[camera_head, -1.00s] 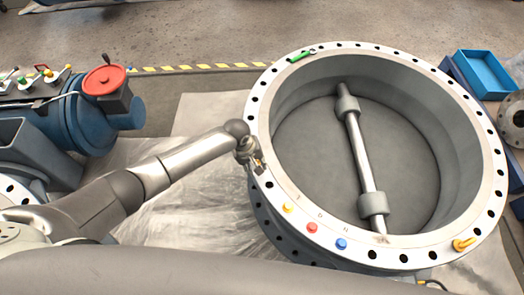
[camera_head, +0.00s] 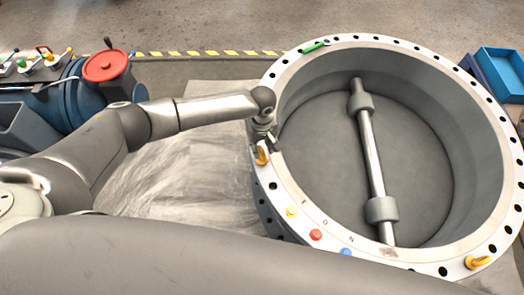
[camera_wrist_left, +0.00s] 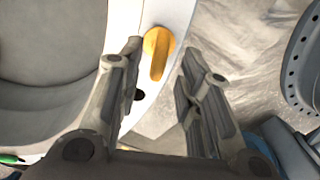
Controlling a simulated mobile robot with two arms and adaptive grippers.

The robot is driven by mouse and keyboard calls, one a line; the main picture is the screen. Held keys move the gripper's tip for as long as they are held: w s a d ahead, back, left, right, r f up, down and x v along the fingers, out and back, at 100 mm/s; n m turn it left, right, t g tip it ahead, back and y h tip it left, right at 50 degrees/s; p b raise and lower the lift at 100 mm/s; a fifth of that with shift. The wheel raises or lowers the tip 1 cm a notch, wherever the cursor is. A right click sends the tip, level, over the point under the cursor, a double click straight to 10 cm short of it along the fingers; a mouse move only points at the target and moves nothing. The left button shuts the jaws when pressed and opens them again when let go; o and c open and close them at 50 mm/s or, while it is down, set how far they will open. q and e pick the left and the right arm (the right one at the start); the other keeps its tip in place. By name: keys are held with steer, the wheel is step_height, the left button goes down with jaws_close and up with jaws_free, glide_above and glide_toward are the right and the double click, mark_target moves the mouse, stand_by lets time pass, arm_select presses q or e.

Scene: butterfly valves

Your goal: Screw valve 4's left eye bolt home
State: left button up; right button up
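The valve is a large grey ring (camera_head: 350,252) with bolt holes around its pale flange. Its left eye bolt (camera_head: 262,154) is yellow and stands upright on the left of the flange. The left wrist view also shows this eye bolt (camera_wrist_left: 158,52), in line with the gap between my fingertips. My left gripper (camera_head: 270,136) is just behind the bolt in the head view. Its fingers are apart in the wrist view and do not appear to grip the bolt; I cannot tell its exact depth between them. A second yellow eye bolt (camera_head: 478,262) is at the front right. My right gripper is not seen.
Yellow (camera_head: 292,212), red (camera_head: 316,234) and blue (camera_head: 345,252) pieces sit on the front flange. A green tool (camera_head: 314,46) lies on the back rim. A blue machine with a red handwheel (camera_head: 105,66) stands left, a blue bin (camera_head: 497,72) right.

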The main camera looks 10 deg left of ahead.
mark_target(262, 150)
arm_select(q)
step_height(262, 150, down, 3)
steer(key=shift+r, duration=0.1)
steer(key=shift+f, duration=0.65)
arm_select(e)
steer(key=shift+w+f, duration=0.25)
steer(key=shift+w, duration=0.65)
arm_select(q)
jaws_close()
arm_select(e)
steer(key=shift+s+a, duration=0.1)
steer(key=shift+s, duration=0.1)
